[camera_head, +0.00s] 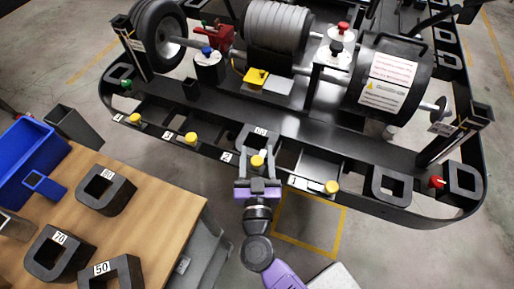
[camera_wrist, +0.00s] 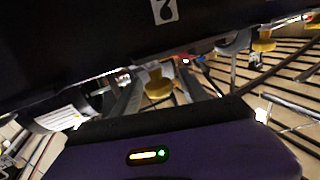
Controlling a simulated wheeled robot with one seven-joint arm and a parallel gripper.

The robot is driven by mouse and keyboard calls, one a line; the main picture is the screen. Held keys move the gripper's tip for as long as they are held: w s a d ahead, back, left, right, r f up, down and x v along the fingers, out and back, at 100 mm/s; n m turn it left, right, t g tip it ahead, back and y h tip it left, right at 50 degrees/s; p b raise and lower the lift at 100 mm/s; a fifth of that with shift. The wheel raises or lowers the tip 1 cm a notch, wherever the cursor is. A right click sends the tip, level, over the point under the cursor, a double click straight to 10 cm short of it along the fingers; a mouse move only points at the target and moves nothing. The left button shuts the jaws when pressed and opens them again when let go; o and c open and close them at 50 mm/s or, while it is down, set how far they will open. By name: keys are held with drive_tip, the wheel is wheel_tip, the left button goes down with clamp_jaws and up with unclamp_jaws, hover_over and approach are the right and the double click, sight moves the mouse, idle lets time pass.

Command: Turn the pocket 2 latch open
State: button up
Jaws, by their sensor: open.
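A yellow latch knob (camera_head: 257,161) sits on the stand's front rail, beside a white number label (camera_head: 226,157) that is too small to read surely. My gripper (camera_head: 257,170) is open, with one finger on each side of this knob. In the wrist view the yellow knob (camera_wrist: 158,84) shows between the two spread fingers (camera_wrist: 157,96). A label above it (camera_wrist: 164,11) looks like a 2, seen turned. Whether the fingers touch the knob cannot be told. A dark block with a white label (camera_head: 261,132) sits in the pocket behind the knob.
Other yellow knobs stand along the rail, one to the right (camera_head: 331,187) and one to the left (camera_head: 191,139). A wooden table (camera_head: 150,215) with dark numbered blocks and a blue bin (camera_head: 30,155) is at left. A yellow floor outline (camera_head: 325,258) lies right of my arm.

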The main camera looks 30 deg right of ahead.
drive_tip(key=shift+x, duration=0.85)
clamp_jaws()
